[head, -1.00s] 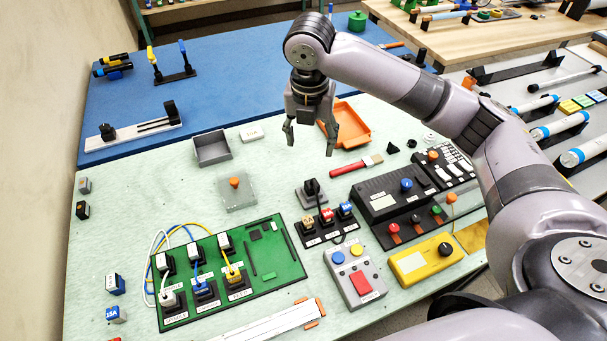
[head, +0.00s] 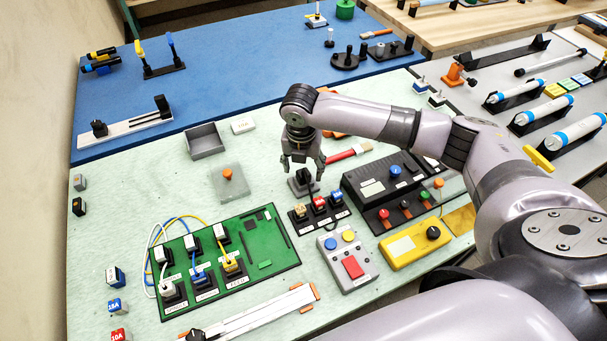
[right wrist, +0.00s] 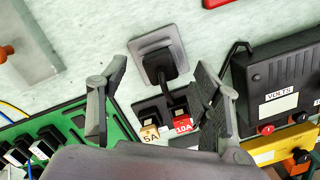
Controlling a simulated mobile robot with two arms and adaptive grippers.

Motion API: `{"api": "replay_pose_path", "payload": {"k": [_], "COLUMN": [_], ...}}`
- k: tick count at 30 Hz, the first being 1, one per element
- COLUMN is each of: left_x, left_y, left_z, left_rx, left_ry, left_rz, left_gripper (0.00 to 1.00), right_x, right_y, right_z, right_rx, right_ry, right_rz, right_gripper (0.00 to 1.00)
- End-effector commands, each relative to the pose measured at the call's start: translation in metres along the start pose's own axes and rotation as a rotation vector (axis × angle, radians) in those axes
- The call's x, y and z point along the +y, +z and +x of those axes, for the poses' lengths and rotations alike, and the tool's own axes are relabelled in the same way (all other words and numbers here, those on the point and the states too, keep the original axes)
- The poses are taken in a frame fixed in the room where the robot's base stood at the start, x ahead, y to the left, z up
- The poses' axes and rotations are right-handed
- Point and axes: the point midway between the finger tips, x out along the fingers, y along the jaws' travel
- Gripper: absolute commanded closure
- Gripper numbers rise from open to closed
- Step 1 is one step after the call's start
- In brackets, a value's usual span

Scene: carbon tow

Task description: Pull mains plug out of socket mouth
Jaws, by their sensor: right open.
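The black mains plug (right wrist: 160,66) sits in the grey socket plate (right wrist: 181,45), with a black cord running from it towards the fuse holder in the right wrist view. My right gripper (right wrist: 158,78) is open, with one finger to each side of the plug in that view; I see no contact. In the head view my right gripper (head: 303,172) points down over the socket plate (head: 292,189) and hides most of the plug. My left gripper is not in view.
A black fuse holder (head: 324,220) with coloured fuses stands just in front of the socket. A black meter box (head: 370,187) is close on the right, and a green board (head: 262,275) with cables lies to the left.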

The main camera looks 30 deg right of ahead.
Motion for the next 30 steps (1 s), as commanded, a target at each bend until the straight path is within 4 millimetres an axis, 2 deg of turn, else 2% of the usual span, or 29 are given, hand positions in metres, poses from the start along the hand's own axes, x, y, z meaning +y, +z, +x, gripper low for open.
{"api": "replay_pose_path", "payload": {"k": [3,6,13,30], "left_x": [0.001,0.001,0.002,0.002], "left_y": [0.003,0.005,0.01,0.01], "left_z": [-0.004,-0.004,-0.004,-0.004], "left_rx": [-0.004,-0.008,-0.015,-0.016], "left_ry": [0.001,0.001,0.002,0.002], "left_rz": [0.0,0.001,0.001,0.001], "left_gripper": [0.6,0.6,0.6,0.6], "right_x": [0.0,0.0,0.0,0.0], "right_y": [0.0,0.0,0.0,0.0], "right_z": [0.015,0.022,0.023,0.023], "right_rx": [0.001,0.0,-0.001,-0.001], "right_ry": [0.0,0.0,0.001,0.001], "right_rz": [-0.001,-0.001,-0.001,-0.001], "right_gripper": [0.41,0.41,0.42,0.8]}}
